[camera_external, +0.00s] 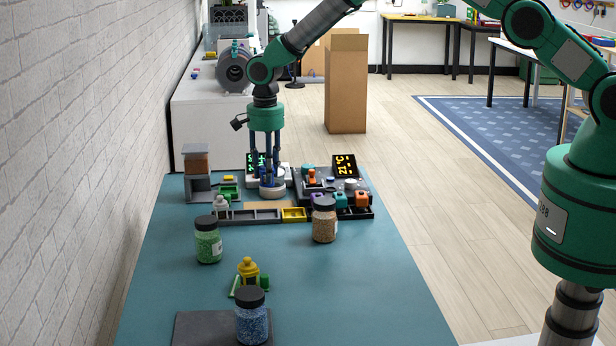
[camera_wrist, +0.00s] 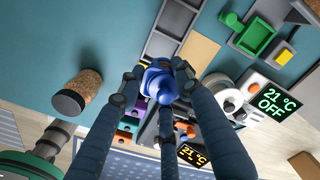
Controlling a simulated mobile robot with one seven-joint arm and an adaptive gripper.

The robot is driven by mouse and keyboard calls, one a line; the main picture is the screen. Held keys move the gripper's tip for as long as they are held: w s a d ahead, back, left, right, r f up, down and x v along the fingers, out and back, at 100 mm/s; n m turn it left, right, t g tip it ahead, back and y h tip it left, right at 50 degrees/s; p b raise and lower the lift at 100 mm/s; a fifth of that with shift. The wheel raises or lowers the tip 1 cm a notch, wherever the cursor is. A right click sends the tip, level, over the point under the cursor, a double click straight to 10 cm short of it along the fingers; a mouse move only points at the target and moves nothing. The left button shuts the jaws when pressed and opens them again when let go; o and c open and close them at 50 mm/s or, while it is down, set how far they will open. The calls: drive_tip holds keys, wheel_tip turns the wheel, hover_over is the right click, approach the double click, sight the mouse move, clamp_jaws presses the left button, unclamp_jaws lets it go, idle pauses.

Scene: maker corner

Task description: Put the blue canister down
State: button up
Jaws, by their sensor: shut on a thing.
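My gripper (camera_external: 267,178) points down over the far part of the teal table. It is shut on the blue canister (camera_wrist: 160,84), which shows between the fingers in the wrist view as a small, glossy blue body with a narrower knob-like end. In the external view the fingers mostly hide it; only dark blue shows between them.
A grey divided tray (camera_external: 253,215) and several small coloured parts lie around the gripper. Jars of green (camera_external: 208,246), tan (camera_external: 324,226) and blue beads (camera_external: 251,325) stand nearer, with a yellow bottle (camera_external: 248,271). Two lit displays stand behind. The table's middle right (camera_external: 360,270) is clear.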

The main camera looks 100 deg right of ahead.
drive_tip(key=shift+s+a+f+n+b, duration=0.3)
drive_tip(key=shift+n+b, duration=0.1)
drive_tip(key=shift+n, duration=0.2)
drive_tip(key=shift+s+a+f+n+b, duration=0.15)
drive_tip(key=shift+s+f+n+b, duration=0.15)
drive_tip(key=shift+n, duration=0.3)
drive_tip(key=s+a+f+n+b, duration=0.3)
drive_tip(key=s+a+n+b, duration=0.2)
drive_tip(key=n, duration=0.9)
drive_tip(key=shift+s+f+b, duration=0.3)
drive_tip(key=shift+s+b, duration=0.75)
drive_tip(key=shift+s, duration=0.05)
drive_tip(key=shift+w, duration=0.1)
drive_tip(key=w+d+b, duration=0.1)
drive_tip(key=w, duration=0.3)
drive_tip(key=w+d+f, duration=0.1)
drive_tip(key=w+d, duration=0.1)
drive_tip(key=w, duration=0.3)
drive_tip(key=w+d+b, duration=0.1)
drive_tip(key=w+d, duration=0.1)
drive_tip(key=w, duration=0.2)
drive_tip(key=shift+w+d+f+b, duration=0.2)
drive_tip(key=shift+f+b, duration=0.05)
drive_tip(key=shift+b, duration=0.05)
drive_tip(key=shift+w+d, duration=0.3)
drive_tip(key=shift+w, duration=0.35)
